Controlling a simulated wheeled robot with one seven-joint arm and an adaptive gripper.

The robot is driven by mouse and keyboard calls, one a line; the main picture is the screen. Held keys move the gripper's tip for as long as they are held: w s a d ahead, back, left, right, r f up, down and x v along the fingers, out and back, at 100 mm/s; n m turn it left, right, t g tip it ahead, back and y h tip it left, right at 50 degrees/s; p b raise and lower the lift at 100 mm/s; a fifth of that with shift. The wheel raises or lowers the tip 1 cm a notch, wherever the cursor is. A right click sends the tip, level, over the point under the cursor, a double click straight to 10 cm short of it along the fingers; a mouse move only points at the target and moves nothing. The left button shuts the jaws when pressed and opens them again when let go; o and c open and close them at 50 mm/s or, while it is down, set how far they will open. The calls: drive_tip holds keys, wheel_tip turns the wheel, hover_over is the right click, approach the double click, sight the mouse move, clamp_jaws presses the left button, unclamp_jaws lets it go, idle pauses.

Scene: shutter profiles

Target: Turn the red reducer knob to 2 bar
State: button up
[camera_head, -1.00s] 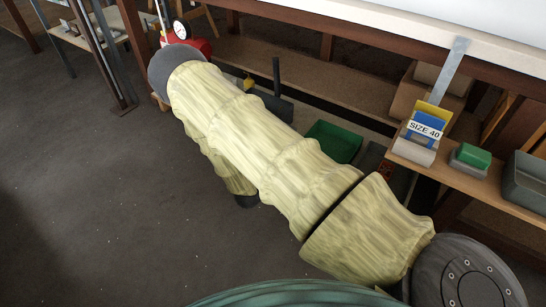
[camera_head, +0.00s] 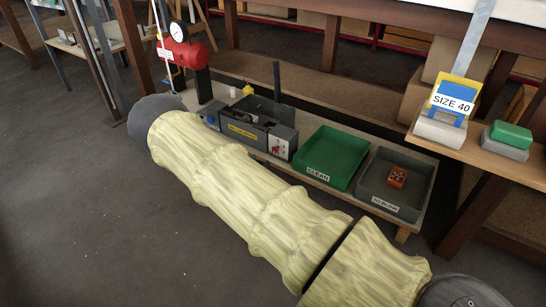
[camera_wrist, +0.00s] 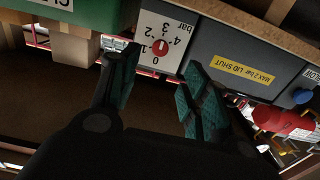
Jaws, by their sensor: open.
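The red reducer knob (camera_wrist: 159,48) sits on a white scale plate (camera_wrist: 172,22) marked in bar, which shows upside down in the wrist view. Its pointer setting is too small to read. My gripper (camera_wrist: 161,60) is open and empty, its two dark green fingers spread to either side of the knob in the picture; I cannot tell the remaining gap. In the head view the white plate (camera_head: 278,147) is on the right end of the grey box's front (camera_head: 240,132). My gripper is hidden there.
A yellow label (camera_wrist: 248,75) reads "MAX 2 BAR LID SHUT". Right of the box in the head view are a green CLEAN tray (camera_head: 345,140) and a grey tray (camera_head: 425,172) holding a red part (camera_head: 397,177). A red tank with a gauge (camera_head: 185,50) stands behind left.

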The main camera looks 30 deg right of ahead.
sight(274, 150)
drive_tip(key=b+x, duration=0.4)
drive_tip(key=x, duration=0.5)
drive_tip(key=shift+d+f+b, duration=0.1)
drive_tip(key=shift+b, duration=0.3)
drive_tip(key=shift+w+d, duration=0.3)
drive_tip(key=shift+d, duration=0.35)
drive_tip(key=c, duration=1)
drive_tip(key=shift+c, duration=0.2)
